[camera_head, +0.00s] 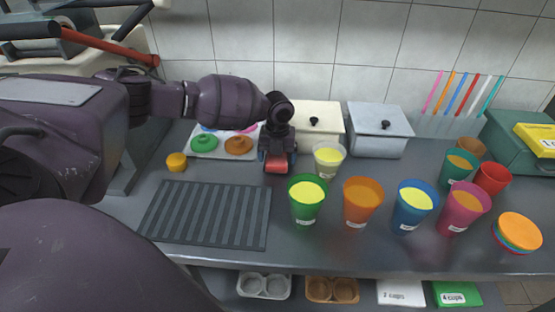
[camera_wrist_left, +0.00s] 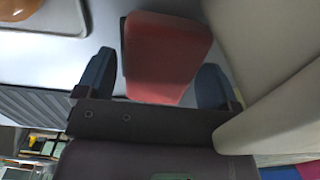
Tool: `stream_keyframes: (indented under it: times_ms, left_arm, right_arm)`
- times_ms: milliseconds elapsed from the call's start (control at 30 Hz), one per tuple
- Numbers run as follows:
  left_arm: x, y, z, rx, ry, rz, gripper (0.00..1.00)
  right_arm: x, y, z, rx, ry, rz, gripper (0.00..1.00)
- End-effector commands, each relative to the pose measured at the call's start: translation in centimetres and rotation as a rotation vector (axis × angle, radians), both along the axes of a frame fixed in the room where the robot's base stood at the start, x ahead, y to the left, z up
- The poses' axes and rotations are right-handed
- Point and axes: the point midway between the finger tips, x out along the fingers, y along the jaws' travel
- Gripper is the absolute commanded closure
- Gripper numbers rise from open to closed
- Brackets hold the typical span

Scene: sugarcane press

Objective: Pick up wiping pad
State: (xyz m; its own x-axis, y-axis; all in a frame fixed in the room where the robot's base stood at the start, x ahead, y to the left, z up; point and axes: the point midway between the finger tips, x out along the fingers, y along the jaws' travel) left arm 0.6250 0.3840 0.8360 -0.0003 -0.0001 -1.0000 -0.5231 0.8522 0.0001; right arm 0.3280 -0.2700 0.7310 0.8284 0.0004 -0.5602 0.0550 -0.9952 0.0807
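A red block, likely the wiping pad (camera_head: 276,168), stands on the counter near the back, between the ramekin tray and the pale cup. My left gripper (camera_head: 277,157) comes down over it from above. In the left wrist view the red pad (camera_wrist_left: 165,55) lies between the two blue fingertips (camera_wrist_left: 155,82). The gripper is open, with a gap showing between the pad and the left finger; the right finger is very close to the pad's edge, and I cannot tell if it touches. My right gripper is not in view.
Cream (camera_head: 318,118) and grey (camera_head: 379,128) lidded containers stand close behind. A pale cup (camera_head: 327,160) and a green cup (camera_head: 307,202) stand close right, with several more cups beyond. A dark ribbed mat (camera_head: 208,214) lies front left. A small yellow object (camera_head: 177,162) sits behind it.

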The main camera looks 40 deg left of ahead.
Motion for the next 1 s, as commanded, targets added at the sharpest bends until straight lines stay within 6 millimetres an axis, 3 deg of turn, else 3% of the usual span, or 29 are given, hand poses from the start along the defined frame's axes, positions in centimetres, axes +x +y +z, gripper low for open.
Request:
stream_keyframes:
  times_ms: [33, 267, 667, 1000]
  left_arm:
    - [0.0, 0.0, 0.0, 0.0, 0.0, 0.0, 0.21]
    - [0.0, 0.0, 0.0, 0.0, 0.0, 0.0, 0.54]
    - [-0.8, 0.1, 1.0, -0.001, -0.003, -0.001, 0.54]
    - [-0.7, 0.2, 7.2, 0.0, -0.006, 0.0, 0.54]
  right_arm:
    - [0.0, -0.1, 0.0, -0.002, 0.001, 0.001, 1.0]
    - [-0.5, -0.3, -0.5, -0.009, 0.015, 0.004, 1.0]
    - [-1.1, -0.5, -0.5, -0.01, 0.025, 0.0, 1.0]
    - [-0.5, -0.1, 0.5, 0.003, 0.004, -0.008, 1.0]
